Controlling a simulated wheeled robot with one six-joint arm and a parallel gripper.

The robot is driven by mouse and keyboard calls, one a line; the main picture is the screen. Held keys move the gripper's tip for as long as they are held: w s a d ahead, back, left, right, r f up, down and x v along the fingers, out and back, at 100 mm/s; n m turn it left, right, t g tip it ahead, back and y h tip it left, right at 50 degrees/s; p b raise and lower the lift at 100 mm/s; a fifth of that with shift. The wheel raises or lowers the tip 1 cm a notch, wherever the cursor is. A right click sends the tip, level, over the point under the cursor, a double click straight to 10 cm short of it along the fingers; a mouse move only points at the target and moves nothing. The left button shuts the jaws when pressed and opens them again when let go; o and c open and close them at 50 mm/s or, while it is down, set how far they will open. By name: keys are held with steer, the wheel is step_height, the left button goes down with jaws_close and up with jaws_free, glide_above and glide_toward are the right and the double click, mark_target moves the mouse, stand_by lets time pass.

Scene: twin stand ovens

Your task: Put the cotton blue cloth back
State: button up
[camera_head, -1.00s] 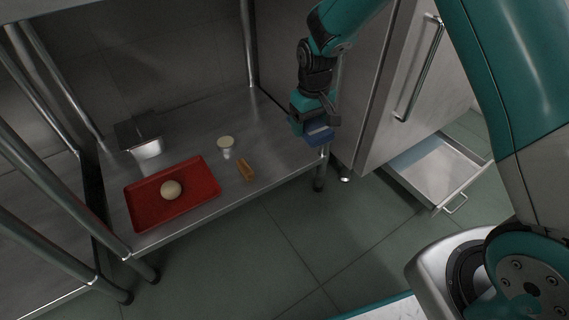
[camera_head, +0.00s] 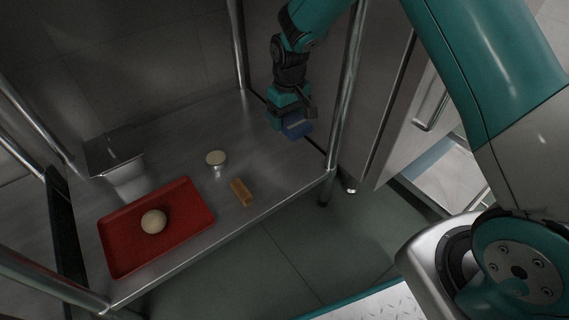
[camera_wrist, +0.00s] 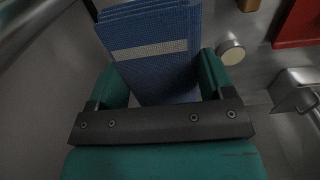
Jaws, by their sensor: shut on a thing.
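The blue cloth (camera_wrist: 150,50) is folded, with a pale stripe across it, and sits between the two fingers of my gripper (camera_wrist: 165,78) in the wrist view. In the head view the cloth (camera_head: 298,130) shows as a small blue patch under my gripper (camera_head: 293,118), which is shut on it. My gripper is over the right end of the steel shelf (camera_head: 262,160), inside the metal post. I cannot tell whether the cloth touches the shelf.
On the shelf are a red tray (camera_head: 190,235) with a round pale ball (camera_head: 154,221), a tan block (camera_head: 241,192), a pale-topped cup (camera_head: 216,160) and a metal container (camera_head: 125,175). A metal post (camera_head: 345,90) stands right of my gripper. An open drawer (camera_head: 450,175) is at the right.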

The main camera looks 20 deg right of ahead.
mark_target(287, 171)
steer(key=f+b, duration=0.3)
steer(key=f, duration=0.3)
steer(key=f+b, duration=0.3)
steer(key=f, duration=0.3)
steer(key=f+b, duration=0.3)
steer(key=f, duration=0.4)
steer(key=shift+a, duration=0.25)
steer(key=shift+r, duration=0.1)
